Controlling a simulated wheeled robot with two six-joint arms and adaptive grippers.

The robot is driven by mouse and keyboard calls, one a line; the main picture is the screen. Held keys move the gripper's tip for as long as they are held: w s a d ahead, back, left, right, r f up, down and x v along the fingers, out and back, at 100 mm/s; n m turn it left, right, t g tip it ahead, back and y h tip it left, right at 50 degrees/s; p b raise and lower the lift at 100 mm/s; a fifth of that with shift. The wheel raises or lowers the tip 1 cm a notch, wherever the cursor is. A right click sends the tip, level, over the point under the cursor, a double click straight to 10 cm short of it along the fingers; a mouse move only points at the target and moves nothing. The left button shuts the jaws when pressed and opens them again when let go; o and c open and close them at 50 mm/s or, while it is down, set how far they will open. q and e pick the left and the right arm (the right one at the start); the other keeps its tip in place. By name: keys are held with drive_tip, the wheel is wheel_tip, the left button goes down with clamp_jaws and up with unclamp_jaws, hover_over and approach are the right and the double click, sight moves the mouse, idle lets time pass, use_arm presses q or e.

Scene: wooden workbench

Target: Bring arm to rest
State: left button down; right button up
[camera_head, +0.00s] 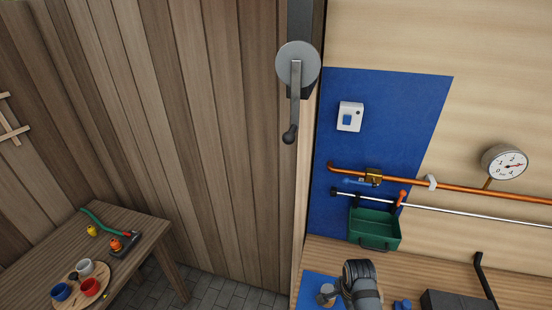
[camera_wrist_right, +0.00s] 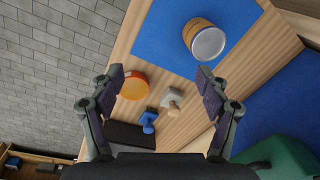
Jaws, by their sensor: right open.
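My right gripper (camera_wrist_right: 161,80) is open in the right wrist view, its two dark fingers spread wide. Nothing is held between them. The wooden workbench (camera_wrist_right: 185,75) lies beyond the fingers, with a round orange object (camera_wrist_right: 133,85) near the left finger and a grey piece with a wooden knob (camera_wrist_right: 171,100) between them. In the head view, a grey and black arm part, apparently mine, shows over the bench (camera_head: 430,265) at the bottom; its fingers cannot be made out there. My left arm and gripper show in neither view.
A blue knobbed piece (camera_wrist_right: 148,121) is nearby. A green bin (camera_head: 374,229), copper pipe (camera_head: 460,191) and gauge (camera_head: 505,162) are at the wall. A side table (camera_head: 125,222) with cups stands left.

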drive_tip(key=s+d+r+n+t, duration=0.3)
drive_tip(key=s+r+n, duration=0.8)
drive_tip(key=s+n, duration=0.45)
wheel_tip(320, 180, down, 36)
drive_tip(key=s+d+g+b, duration=0.1)
drive_tip(key=d+g+b, duration=0.1)
drive_tip(key=b, duration=0.6)
use_arm(q)
wheel_tip(320, 180, down, 13)
drive_tip(key=a+b, duration=0.1)
drive_tip(key=b, duration=0.4)
drive_tip(key=shift+a+f, duration=0.15)
drive_tip(key=shift+a, duration=0.05)
use_arm(e)
drive_tip(key=s+d+f+g, duration=0.1)
drive_tip(key=s+f, duration=1.7)
drive_tip(key=f, duration=0.2)
drive_tip(key=shift+f+h, duration=0.2)
drive_tip(key=shift+h, duration=0.1)
drive_tip(key=shift+s+d+n, duration=0.1)
drive_tip(key=shift+s+n, duration=0.05)
drive_tip(key=shift+n, duration=0.1)
